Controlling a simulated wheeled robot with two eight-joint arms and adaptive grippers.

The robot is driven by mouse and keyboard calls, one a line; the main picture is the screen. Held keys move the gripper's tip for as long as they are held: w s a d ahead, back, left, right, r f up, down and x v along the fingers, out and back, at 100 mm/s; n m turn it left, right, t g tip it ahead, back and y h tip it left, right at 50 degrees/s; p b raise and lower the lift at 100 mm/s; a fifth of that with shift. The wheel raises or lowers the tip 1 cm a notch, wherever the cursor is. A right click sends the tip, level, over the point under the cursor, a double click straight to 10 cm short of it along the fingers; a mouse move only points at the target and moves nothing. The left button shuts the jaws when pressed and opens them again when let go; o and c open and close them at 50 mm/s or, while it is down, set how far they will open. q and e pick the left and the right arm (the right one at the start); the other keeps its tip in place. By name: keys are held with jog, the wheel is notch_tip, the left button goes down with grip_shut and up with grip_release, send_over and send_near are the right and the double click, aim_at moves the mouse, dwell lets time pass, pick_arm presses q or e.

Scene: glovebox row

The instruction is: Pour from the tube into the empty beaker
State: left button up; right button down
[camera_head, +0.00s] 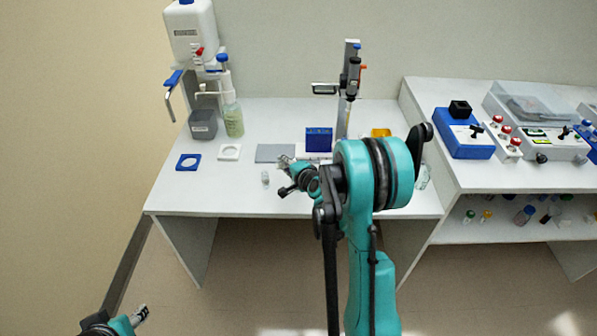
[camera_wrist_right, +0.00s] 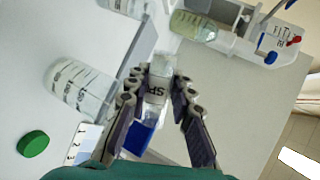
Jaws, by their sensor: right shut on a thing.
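My right gripper (camera_head: 285,163) is over the front of the white bench. In the right wrist view its fingers (camera_wrist_right: 160,88) are shut on a clear tube (camera_wrist_right: 157,68) with a white label marked "SP". A blue part shows below the label between the fingers; I cannot tell if it belongs to the tube. A clear graduated beaker (camera_wrist_right: 78,90) stands left of the fingers and looks empty. Another clear graduated vessel (camera_wrist_right: 125,6) is cut off at the top edge. My left gripper (camera_head: 140,315) is low at the bottom left, away from the bench; its jaw state is unclear.
A green cap (camera_wrist_right: 33,145) and a numbered white card (camera_wrist_right: 84,142) lie left of the fingers. A bottle of greenish liquid (camera_head: 233,118) stands by the dispenser (camera_head: 190,35).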

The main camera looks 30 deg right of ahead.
jog(key=shift+w+a+r+n+h+p, duration=0.1)
jog(key=shift+a+r+n+h+p, duration=0.15)
jog(key=shift+r+n+h+p, duration=0.3)
jog(key=shift+f+n+g+b, duration=0.35)
jog(key=shift+f+g+b, duration=0.1)
jog(key=shift+b, duration=0.2)
pick_arm(q)
jog(key=shift+r, duration=0.75)
pick_arm(e)
jog(key=shift+d+h, duration=0.1)
jog(key=shift+h, duration=0.15)
jog(key=shift+r, duration=0.1)
